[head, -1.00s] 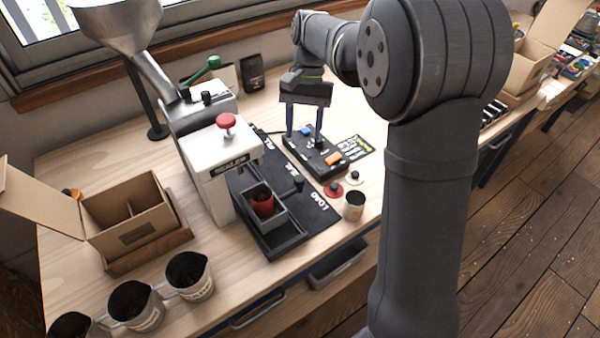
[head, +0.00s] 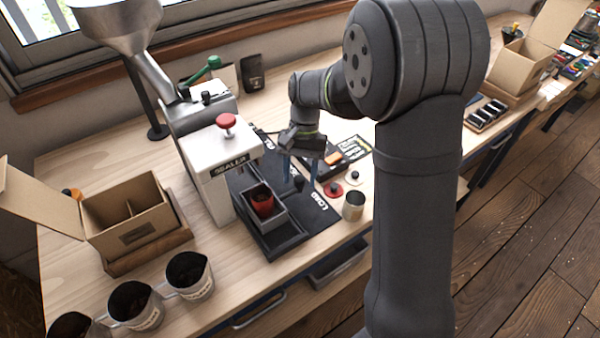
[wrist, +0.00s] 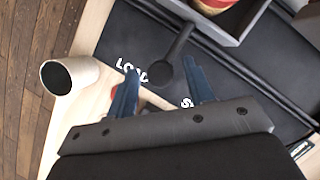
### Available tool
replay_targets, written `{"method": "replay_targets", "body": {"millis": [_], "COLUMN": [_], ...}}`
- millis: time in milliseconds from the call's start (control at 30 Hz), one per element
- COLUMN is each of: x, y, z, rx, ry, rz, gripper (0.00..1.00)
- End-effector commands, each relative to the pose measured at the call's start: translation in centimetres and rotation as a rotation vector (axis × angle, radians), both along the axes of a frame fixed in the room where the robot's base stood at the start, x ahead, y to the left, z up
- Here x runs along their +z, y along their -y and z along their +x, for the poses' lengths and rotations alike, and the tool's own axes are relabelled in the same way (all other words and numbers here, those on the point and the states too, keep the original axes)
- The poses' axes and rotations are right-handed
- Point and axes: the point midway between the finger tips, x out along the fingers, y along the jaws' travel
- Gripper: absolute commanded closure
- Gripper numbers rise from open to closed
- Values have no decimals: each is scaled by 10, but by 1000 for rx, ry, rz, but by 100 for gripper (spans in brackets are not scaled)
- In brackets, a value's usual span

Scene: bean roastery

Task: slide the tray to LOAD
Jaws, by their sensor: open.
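The grey tray (head: 274,220) stands at the front of the black mat, below the sealer, with a red pouch (head: 262,203) inside. A dark handle with a round knob (wrist: 160,73) sticks out from the tray's side in the wrist view. The white word LOAD (head: 322,202) is on the mat's front right part; it also shows in the wrist view beside my left finger. My gripper (head: 300,178) is open, its blue fingers pointing down on either side of the knob. In the wrist view the fingers (wrist: 159,67) stand apart from the knob.
The white sealer (head: 222,168) stands left of the tray. A metal cup (head: 353,205) and red button (head: 333,189) are right of the mat.

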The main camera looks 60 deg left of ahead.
Motion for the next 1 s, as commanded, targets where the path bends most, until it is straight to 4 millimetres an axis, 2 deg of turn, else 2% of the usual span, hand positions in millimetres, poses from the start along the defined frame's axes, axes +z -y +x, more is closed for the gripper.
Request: {"method": "replay_targets", "body": {"millis": [33,200,267,433,700,1000], "x": [0,0,0,1,1,0], "y": [0,0,0,4,40,45], "z": [0,0,0,0,0,1], "rx": [0,0,0,-1,0,2], "ry": [0,0,0,0,1,1], "rz": [0,0,0,0,0,-4], "gripper": [58,91,100,100,100,100]}}
